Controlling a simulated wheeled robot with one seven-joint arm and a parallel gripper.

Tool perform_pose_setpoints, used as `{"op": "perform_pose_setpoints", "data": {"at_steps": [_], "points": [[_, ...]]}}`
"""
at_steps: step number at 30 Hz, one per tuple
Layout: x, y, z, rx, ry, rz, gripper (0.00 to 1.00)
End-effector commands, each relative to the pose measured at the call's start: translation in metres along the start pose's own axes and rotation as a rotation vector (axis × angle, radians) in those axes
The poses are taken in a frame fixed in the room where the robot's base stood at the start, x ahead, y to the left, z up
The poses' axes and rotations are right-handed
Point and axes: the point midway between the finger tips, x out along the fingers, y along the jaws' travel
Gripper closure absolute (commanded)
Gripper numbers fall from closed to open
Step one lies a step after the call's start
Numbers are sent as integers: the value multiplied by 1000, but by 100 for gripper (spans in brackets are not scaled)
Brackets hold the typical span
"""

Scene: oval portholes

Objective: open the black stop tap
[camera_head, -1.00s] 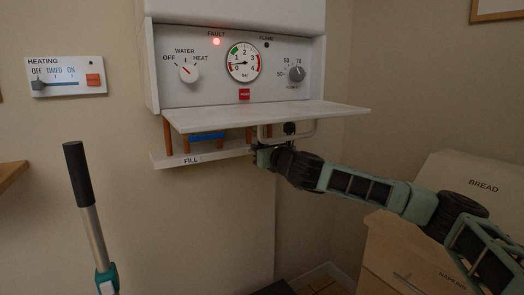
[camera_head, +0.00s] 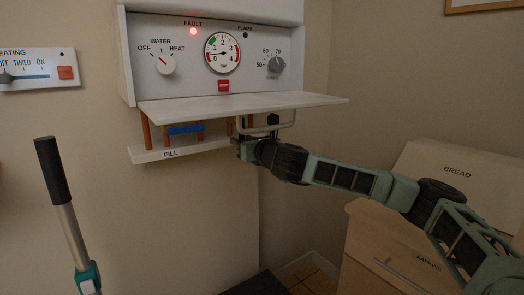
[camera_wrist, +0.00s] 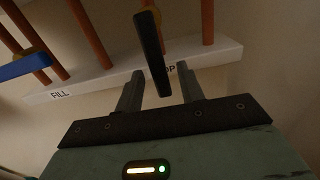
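The black stop tap (camera_wrist: 151,50) shows in the wrist view as a long black lever on a copper pipe, pointing down the picture with a slight tilt. It partly covers its label on the white strip (camera_wrist: 100,80), of which "OP" can be read. My gripper (camera_wrist: 160,88) is open. In the head view my gripper (camera_head: 241,150) is under the boiler's shelf, and the tap cannot be made out there.
A blue lever (camera_head: 185,130) sits on the pipes above the "FILL" label, left of my gripper, also in the wrist view (camera_wrist: 25,67). The white shelf (camera_head: 240,106) overhangs the pipes. The boiler's red fault light (camera_head: 193,31) is lit. A bread box (camera_head: 450,172) stands right.

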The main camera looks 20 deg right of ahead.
Motion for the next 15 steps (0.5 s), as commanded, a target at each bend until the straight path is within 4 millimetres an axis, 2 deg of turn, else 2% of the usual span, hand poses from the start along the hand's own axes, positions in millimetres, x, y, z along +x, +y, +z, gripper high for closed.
{"op": "perform_pose_setpoints", "data": {"at_steps": [15], "points": [[-117,0,0,0,0,1,62]]}}
